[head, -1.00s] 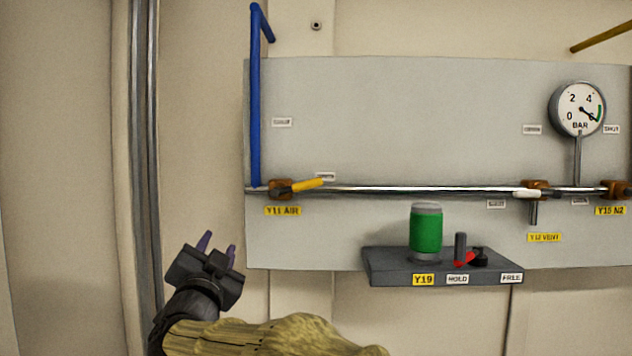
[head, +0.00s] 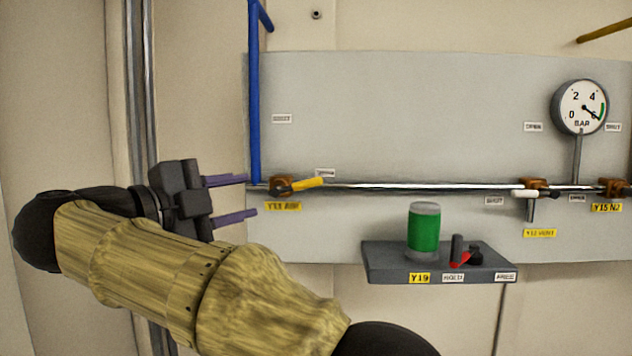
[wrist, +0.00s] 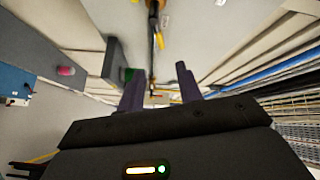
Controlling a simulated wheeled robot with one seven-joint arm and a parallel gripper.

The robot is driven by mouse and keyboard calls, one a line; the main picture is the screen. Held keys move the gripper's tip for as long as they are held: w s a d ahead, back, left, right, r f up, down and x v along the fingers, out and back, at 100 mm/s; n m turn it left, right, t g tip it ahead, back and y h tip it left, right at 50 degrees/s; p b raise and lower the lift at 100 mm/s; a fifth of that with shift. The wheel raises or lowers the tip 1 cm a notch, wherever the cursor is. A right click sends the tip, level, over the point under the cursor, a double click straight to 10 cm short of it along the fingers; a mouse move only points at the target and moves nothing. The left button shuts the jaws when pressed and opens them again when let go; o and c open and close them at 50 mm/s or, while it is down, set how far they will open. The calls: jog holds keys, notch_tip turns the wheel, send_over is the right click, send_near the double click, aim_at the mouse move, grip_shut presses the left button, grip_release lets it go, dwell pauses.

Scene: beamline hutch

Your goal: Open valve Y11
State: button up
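Valve Y11 (head: 281,186) is a brown body on the horizontal pipe, at the left edge of the grey panel. Its yellow handle (head: 306,184) points right, nearly along the pipe and tilted slightly up, towards a small white label (head: 325,173) that is hard to read. Another small blurred label (head: 282,119) sits above the valve. A yellow tag (head: 283,206) hangs below it. My gripper (head: 250,196) is open and empty, its two purple fingers pointing right, just left of the valve in the picture. The fingers also show in the wrist view (wrist: 160,88). Contact with anything is not visible.
A blue pipe (head: 254,95) rises above the valve. A shelf (head: 385,270) below right holds a green cylinder (head: 424,230) and a small red-and-black lever (head: 461,258). Further right are the vent valve (head: 534,187), valve Y15 (head: 613,187) and a pressure gauge (head: 582,106).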

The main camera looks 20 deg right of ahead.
aim_at(306, 184)
jog(key=p+x, duration=0.6)
jog(key=x, duration=1)
jog(key=shift+w+d+r, duration=0.15)
jog(key=shift+w+d, duration=0.05)
jog(key=shift+d, duration=0.1)
jog(key=shift+w+d, duration=0.2)
jog(key=shift+d, duration=0.05)
grip_shut()
